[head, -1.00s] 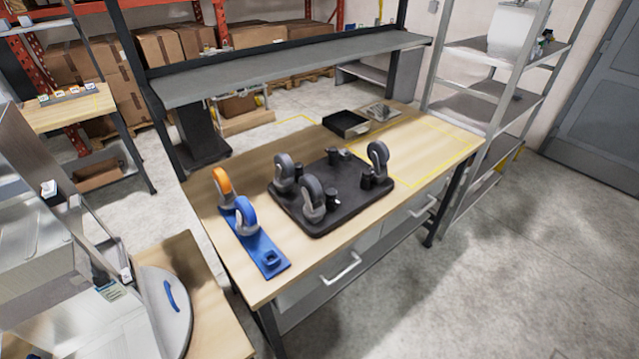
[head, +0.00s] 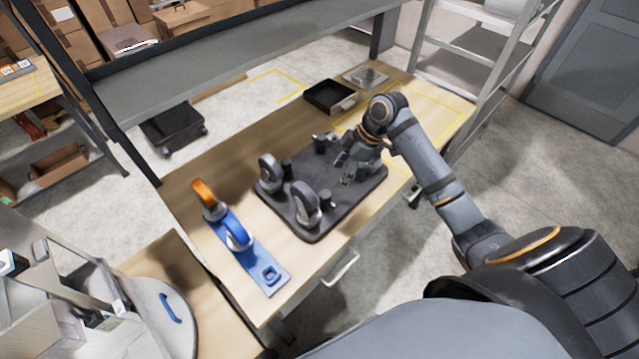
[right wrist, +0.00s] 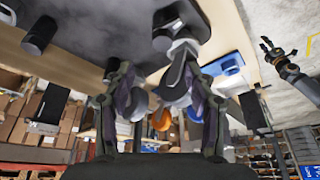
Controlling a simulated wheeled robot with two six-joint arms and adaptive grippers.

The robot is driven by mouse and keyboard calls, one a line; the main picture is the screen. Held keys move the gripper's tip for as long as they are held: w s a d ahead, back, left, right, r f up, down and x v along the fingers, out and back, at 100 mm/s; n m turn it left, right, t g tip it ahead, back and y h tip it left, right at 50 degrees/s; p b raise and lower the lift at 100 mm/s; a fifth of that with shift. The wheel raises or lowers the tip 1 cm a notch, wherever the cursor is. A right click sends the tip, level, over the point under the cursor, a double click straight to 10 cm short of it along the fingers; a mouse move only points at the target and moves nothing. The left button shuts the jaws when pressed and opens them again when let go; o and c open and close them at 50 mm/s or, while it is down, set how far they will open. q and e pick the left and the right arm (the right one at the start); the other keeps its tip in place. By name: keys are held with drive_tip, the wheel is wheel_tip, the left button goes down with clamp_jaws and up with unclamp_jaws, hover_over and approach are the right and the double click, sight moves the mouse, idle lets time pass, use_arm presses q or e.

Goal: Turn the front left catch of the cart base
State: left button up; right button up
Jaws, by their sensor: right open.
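The cart base (head: 345,205) is a dark plate lying wheels-up on the workbench. Grey casters stand at its left corner (head: 269,172) and near corner (head: 306,204). Black posts stand beside them, one by the left caster (head: 287,168) and one by the near caster (head: 328,199); I cannot tell which part is the front left catch. My right gripper (head: 345,170) is open and empty above the right part of the plate, covering the caster there. Its spread fingers (right wrist: 163,105) show in the right wrist view. My left gripper (right wrist: 276,47) shows there too, fingers apart.
A blue holder (head: 258,262) with an orange-wheeled and a blue-wheeled caster lies left of the base. A black tray (head: 330,96) sits behind it. A shelf (head: 230,58) spans the bench's far side.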

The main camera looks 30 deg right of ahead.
drive_tip(key=p, duration=0.2)
hover_over(325, 194)
drive_tip(key=s+d, duration=0.2)
wheel_tip(325, 194, down, 4)
drive_tip(key=shift+w+f, duration=0.1)
drive_tip(key=f, duration=0.1)
drive_tip(key=w+a+f, duration=0.1)
drive_tip(key=f, duration=0.1)
drive_tip(key=shift+w, duration=0.2)
drive_tip(key=shift+p+x, duration=0.4)
drive_tip(key=shift+x, duration=0.45)
drive_tip(key=shift+s+d, duration=0.1)
drive_tip(key=shift+s, duration=0.1)
drive_tip(key=shift+c, duration=0.8)
use_arm(q)
drive_tip(key=s+r, duration=0.2)
drive_tip(key=shift+r, duration=0.4)
use_arm(e)
drive_tip(key=c, duration=1)
